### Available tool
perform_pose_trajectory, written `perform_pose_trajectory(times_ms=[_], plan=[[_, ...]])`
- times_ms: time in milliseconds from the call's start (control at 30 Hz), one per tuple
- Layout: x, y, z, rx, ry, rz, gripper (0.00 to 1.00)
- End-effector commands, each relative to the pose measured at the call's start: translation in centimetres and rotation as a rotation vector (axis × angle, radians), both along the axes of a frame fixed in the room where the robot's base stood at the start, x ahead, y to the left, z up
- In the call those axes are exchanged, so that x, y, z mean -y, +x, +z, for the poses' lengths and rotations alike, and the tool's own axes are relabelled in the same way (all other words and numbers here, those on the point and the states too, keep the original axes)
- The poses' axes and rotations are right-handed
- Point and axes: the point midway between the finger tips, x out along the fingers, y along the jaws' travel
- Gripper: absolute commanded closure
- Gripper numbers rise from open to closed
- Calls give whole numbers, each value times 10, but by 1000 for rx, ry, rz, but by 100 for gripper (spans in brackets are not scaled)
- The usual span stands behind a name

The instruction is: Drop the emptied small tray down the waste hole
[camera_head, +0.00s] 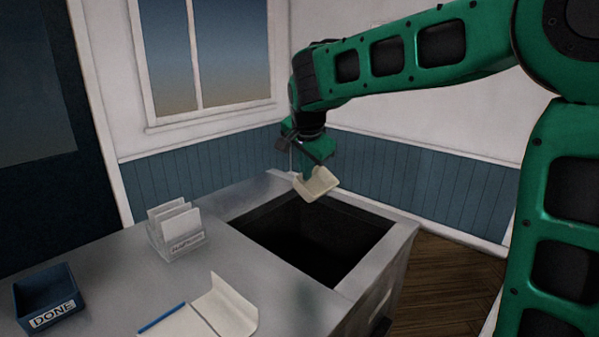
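The small tray (316,184) is cream-coloured and hangs tilted above the far part of the waste hole. My gripper (306,172) is over the hole and appears to hold the tray by its upper left edge; the fingers are small and partly hidden. No contents show in the visible part of the tray. The waste hole (312,240) is a dark square opening in the grey counter, and its bottom is lost in shadow. The tray is above the opening and looks clear of the rim.
On the grey counter (110,265) stand a blue box labelled DONE (50,300) and a holder with white cards (178,230). An open notebook (225,303) and a blue pencil (162,318) lie at the front. A wall with a window is behind.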

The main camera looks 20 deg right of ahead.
Motion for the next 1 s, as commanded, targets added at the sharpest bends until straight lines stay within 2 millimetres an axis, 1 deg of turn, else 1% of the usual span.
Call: perform_pose_trajectory(times_ms=[33, 233, 367, 467, 1000], plan=[[-4, 0, 0, 0, 0, 5, 100], [-9, 0, -1, -1, 0, 10, 100], [-10, 0, -8, -1, 0, 12, 100], [-10, 0, -18, -2, 0, 13, 100], [-10, -1, -82, -2, 0, 13, 100]])
